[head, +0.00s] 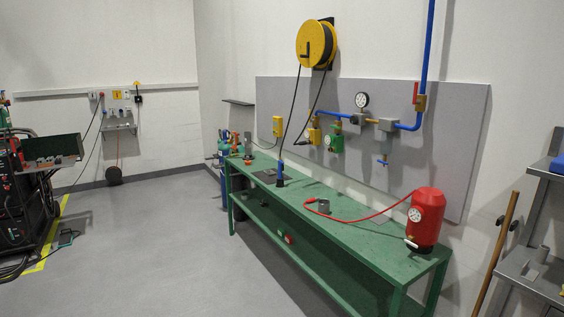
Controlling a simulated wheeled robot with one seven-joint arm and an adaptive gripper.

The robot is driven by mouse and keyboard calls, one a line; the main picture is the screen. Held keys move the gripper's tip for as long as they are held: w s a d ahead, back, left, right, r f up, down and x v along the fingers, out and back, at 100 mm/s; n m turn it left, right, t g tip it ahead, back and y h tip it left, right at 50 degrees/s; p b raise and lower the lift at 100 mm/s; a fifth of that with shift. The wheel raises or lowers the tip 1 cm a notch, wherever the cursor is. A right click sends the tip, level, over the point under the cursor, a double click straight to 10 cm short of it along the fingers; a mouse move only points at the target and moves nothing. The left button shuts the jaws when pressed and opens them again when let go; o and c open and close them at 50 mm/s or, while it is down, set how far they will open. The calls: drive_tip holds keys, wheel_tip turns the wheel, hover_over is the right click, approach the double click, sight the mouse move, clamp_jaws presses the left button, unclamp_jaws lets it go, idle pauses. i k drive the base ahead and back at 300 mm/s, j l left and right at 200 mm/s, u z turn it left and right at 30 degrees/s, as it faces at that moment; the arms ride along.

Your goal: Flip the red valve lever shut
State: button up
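The red valve lever (416,92) is a small upright red handle on a brass valve body (421,103). The valve sits on the vertical blue pipe (429,45) at the right of the grey wall panel. The lever points up, roughly in line with the pipe, on its left side. My gripper does not show in the head view.
A long green workbench (350,217) stands below the panel. A red tank (426,219) with a gauge and red hose stands on its right end. A yellow hose reel (317,43) hangs above. Grey shelves (535,272) and a wooden pole (497,254) are at right. Open floor (190,235) lies left.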

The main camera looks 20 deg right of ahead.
sight(415, 101)
drive_tip(key=i+z, duration=0.75)
drive_tip(key=i+j+z, duration=0.1)
drive_tip(key=i+z, duration=0.75)
drive_tip(key=k+l, duration=0.05)
drive_tip(key=k, duration=0.05)
